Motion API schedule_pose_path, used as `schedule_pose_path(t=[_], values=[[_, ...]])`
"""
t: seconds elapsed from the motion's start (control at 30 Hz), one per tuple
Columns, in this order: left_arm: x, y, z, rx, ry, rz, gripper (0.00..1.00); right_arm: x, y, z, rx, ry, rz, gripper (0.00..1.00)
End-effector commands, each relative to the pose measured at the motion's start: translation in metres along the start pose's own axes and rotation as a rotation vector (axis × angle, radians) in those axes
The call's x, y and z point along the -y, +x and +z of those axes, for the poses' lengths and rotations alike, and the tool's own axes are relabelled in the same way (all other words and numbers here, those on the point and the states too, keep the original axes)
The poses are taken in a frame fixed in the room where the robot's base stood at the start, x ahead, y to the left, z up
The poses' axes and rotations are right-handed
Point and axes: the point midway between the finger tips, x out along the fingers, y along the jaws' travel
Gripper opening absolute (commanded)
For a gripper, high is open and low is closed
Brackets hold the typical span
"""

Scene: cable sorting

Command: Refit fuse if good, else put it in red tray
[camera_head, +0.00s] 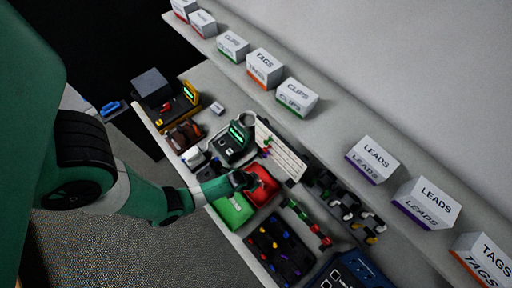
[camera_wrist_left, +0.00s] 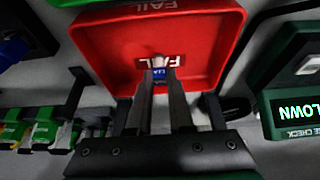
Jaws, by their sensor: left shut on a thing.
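My left gripper (camera_head: 246,181) is over the red tray (camera_head: 268,192) in the head view. In the left wrist view the gripper (camera_wrist_left: 160,84) is shut on a small blue-banded fuse (camera_wrist_left: 159,74), mostly hidden between the fingertips. Behind it is the red tray (camera_wrist_left: 212,20) with its white FAIL label; the height above the tray floor is hard to tell. The fuse checker (camera_head: 235,145) stands behind the trays; its screen in the wrist view (camera_wrist_left: 300,110) shows "LOWN" in green, the first letter cut off. My right gripper is not in view.
A green tray (camera_head: 230,209) sits beside the red one. A black tray (camera_head: 274,246) with coloured pieces and a green-and-red item (camera_head: 308,224) lie to the right. A white board (camera_head: 283,155) stands behind. A shelf with labelled boxes (camera_head: 298,97) runs along the wall.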

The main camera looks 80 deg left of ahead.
Motion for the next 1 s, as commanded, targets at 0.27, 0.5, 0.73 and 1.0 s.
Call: schedule_pose_path(t=[0.27, 0.5, 0.73, 1.0], values=[[0.0000, 0.0002, 0.0000, 0.000, 0.000, 0.000, 0.00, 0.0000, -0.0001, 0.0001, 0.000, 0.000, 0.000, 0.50], [0.0000, 0.0054, 0.0022, 0.000, 0.000, 0.000, 0.00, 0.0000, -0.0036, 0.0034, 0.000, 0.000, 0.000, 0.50], [0.0001, 0.0053, 0.0022, 0.000, 0.000, 0.000, 0.00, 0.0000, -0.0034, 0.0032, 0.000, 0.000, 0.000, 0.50], [0.0001, 0.0067, 0.0028, 0.000, 0.000, 0.000, 0.00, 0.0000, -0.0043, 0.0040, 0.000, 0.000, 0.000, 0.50]])
